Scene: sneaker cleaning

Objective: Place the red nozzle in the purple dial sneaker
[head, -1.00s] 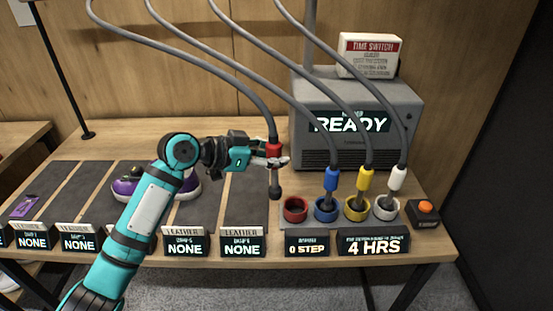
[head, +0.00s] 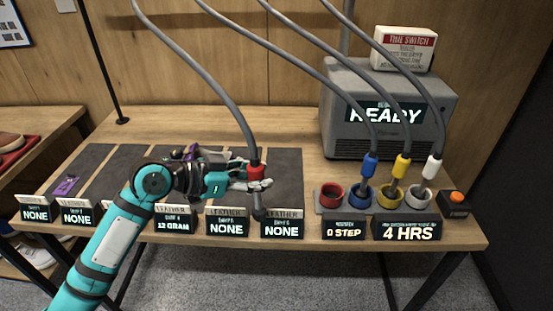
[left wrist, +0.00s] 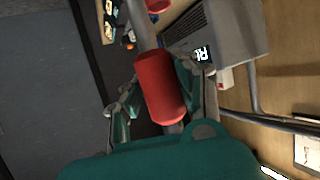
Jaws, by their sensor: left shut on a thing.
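My left gripper (head: 256,180) is shut on the red nozzle (head: 254,171), whose grey tip points down above the rightmost dark mat. The nozzle hangs from a grey hose and is left of its red cup (head: 330,193). In the left wrist view the red nozzle (left wrist: 159,87) sits between the fingers. The purple sneaker (head: 187,152) is mostly hidden behind my left arm; only small purple and dark parts show, left of the gripper. My right gripper is not in view.
Blue (head: 370,167), yellow (head: 401,167) and white (head: 432,166) nozzles stand in their cups at right. A grey machine (head: 400,115) reading READY stands behind them. Sign blocks line the bench's front edge. An orange button (head: 456,198) is at far right.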

